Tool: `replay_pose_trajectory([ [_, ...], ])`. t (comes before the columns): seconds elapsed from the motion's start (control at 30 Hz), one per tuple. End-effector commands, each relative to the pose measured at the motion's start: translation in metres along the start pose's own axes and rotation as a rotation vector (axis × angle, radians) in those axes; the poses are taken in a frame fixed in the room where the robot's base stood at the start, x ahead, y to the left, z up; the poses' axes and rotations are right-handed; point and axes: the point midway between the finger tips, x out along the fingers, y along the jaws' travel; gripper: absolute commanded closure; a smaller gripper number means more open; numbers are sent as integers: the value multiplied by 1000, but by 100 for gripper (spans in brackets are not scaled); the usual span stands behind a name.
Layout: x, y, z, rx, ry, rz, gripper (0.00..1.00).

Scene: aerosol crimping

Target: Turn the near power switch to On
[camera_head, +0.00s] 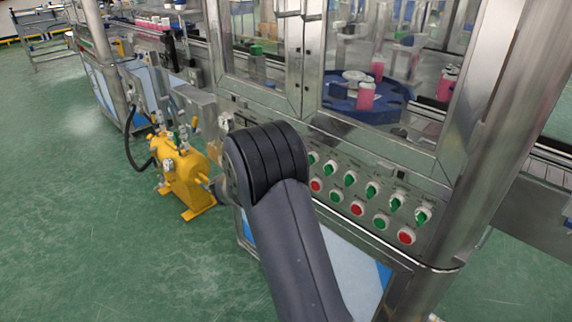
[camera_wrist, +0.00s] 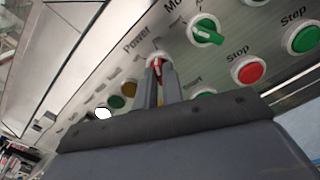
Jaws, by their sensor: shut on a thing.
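The power switch (camera_wrist: 158,63) is a small red knob on a pale round base, under the label "Power" in the wrist view. My gripper (camera_wrist: 160,72) is at the panel with its two grey fingers closed on the sides of the red knob. The fingers cover part of the knob, so its exact pointing is hard to tell. In the head view my arm hides both the gripper and this switch. The control panel (camera_head: 350,168) shows there to the right of my arm.
A green selector switch (camera_wrist: 208,31), a red stop button (camera_wrist: 249,70) and a green step button (camera_wrist: 303,38) sit close by. A brownish-yellow button (camera_wrist: 129,89) is left of my fingers. A yellow tank unit (camera_head: 181,175) stands on the floor left of my arm.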

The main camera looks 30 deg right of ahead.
Motion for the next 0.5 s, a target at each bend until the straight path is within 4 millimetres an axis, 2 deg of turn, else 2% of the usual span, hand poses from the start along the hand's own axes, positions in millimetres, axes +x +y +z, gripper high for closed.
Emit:
replay_pose_trajectory([
  [0.5, 0, 0, 0, 96, 1, -1, 100],
])
